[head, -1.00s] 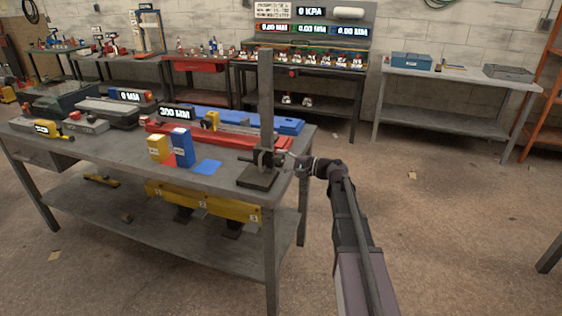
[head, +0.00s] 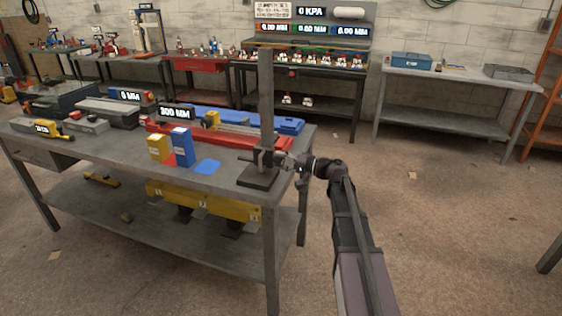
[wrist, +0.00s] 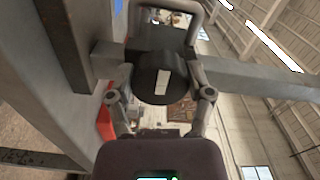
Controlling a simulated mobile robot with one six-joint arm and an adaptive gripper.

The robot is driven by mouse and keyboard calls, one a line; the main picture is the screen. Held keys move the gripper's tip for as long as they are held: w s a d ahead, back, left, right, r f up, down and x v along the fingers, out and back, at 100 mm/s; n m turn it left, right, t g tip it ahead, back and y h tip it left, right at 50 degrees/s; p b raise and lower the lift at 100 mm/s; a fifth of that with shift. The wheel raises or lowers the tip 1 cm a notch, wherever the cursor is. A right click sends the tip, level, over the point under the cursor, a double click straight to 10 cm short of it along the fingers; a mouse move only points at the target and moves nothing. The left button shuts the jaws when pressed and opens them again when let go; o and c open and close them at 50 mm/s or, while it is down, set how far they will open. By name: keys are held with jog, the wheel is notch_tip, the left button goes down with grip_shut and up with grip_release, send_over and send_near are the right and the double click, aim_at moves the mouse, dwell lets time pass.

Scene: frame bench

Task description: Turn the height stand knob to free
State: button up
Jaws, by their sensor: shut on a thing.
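The height stand is a tall grey post (head: 265,100) on a dark square base (head: 258,177) at the right end of the bench. Its knob is a dark round one with a white stripe, seen close up in the wrist view (wrist: 150,77). The stripe runs nearly upright in that picture, slightly tilted. My gripper is shut on the knob, one finger on each side (wrist: 162,95). In the head view my gripper (head: 285,161) reaches the stand from the right, and the knob is too small there to read. I see no free marking.
The bench (head: 225,178) also holds a blue box (head: 181,147), a yellow box (head: 159,149), a flat blue piece (head: 208,166) and a long red tool (head: 222,136) behind the stand. The floor right of the bench is open around my arm.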

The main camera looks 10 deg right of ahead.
jog(key=shift+w, duration=0.1)
jog(key=o, duration=1.1)
jog(key=shift+o, duration=0.2)
jog(key=v, duration=1.2)
jog(key=shift+a, duration=0.15)
